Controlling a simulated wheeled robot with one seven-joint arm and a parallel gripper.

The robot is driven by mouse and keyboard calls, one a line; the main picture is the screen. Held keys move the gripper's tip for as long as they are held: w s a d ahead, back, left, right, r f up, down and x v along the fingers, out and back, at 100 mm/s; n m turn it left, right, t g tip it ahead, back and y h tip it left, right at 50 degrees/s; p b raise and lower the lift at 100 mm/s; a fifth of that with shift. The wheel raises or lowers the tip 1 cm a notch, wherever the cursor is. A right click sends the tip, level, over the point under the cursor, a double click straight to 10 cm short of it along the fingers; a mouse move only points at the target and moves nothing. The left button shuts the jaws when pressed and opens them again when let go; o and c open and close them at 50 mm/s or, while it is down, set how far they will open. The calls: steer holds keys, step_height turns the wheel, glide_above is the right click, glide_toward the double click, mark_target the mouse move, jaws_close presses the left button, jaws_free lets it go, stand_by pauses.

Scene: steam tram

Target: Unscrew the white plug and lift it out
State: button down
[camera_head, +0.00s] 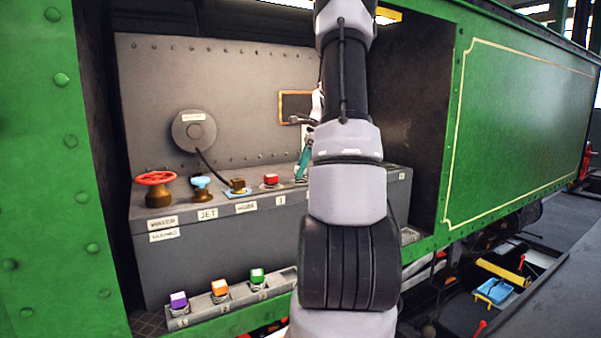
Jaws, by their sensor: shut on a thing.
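The white plug (300,179) appears to sit on the grey ledge, right of the red plug (271,180); only a small pale part shows. A teal tool (304,160) stands slightly tilted above it, its lower end at or very near the plug; contact cannot be made out. My gripper (303,121) is just above, partly hidden behind my arm, and appears shut on the teal tool's upper end. The fingertips are small and partly covered.
On the ledge stand a red handwheel (155,179), a blue valve (201,185) and a brass fitting (238,186) cabled to a round disc (194,131). Purple (179,301), orange (220,288) and green plugs (257,276) stand on a lower shelf. Green walls frame the recess.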

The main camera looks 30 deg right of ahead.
steer(key=shift+r, duration=3.15)
